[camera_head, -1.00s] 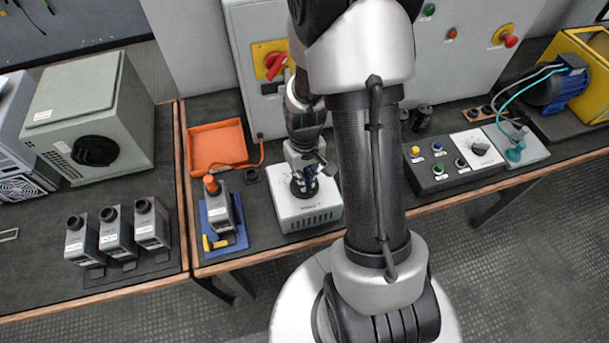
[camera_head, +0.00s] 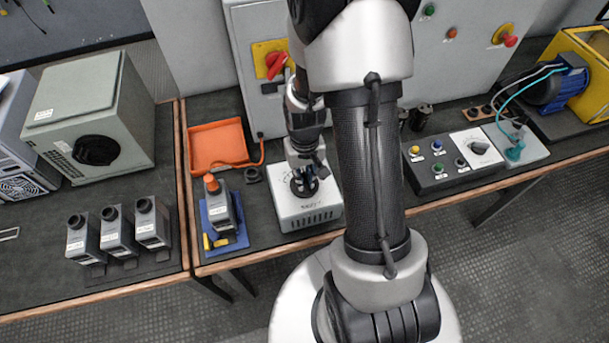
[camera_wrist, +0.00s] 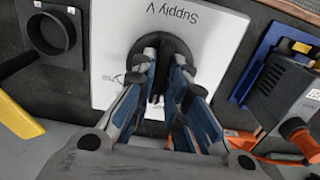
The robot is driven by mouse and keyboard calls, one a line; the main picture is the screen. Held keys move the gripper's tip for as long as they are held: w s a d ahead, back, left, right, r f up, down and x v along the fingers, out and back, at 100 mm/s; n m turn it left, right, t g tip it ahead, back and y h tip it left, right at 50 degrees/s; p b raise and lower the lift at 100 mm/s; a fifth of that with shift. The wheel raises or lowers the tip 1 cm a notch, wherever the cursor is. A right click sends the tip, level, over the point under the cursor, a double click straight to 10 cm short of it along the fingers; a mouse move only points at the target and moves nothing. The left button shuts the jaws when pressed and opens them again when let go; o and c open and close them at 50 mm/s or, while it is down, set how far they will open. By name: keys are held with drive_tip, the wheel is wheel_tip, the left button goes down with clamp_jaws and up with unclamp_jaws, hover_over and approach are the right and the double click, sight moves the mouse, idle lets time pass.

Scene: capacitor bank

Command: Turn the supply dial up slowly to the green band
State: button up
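The supply dial (camera_wrist: 164,48) is a round black knob with a raised grip on a light grey box (camera_head: 289,212). The box carries the label "Supply V" in the wrist view, where it reads upside down. My gripper (camera_wrist: 165,62) points down at the dial, with its blue-and-grey fingers on both sides of the raised grip, closed on it. In the head view my gripper (camera_head: 304,180) is over the box top. Some scale marks show beside the dial, but the fingers hide much of the scale. I cannot see the green band or the pointer reading.
A button panel (camera_head: 440,168) is to the right, beyond my arm. A red switch handle (camera_head: 276,65) is on the cabinet behind.

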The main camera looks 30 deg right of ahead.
drive_tip(key=o, duration=0.3)
drive_tip(key=shift+o, duration=0.2)
wheel_tip(320, 180, up, 12)
idle(0.5)
idle(2.2)
wheel_tip(320, 180, up, 11)
drive_tip(key=n+t, duration=0.2)
hover_over(305, 179)
drive_tip(key=s+a, duration=0.5)
drive_tip(key=a, duration=0.2)
drive_tip(key=s+a+r+n+t, duration=0.1)
drive_tip(key=s+a+r, duration=0.3)
drive_tip(key=s, duration=0.4)
drive_tip(key=shift+s+r+t, duration=0.3)
drive_tip(key=shift+r+t, duration=0.3)
drive_tip(key=shift+t, duration=0.2)
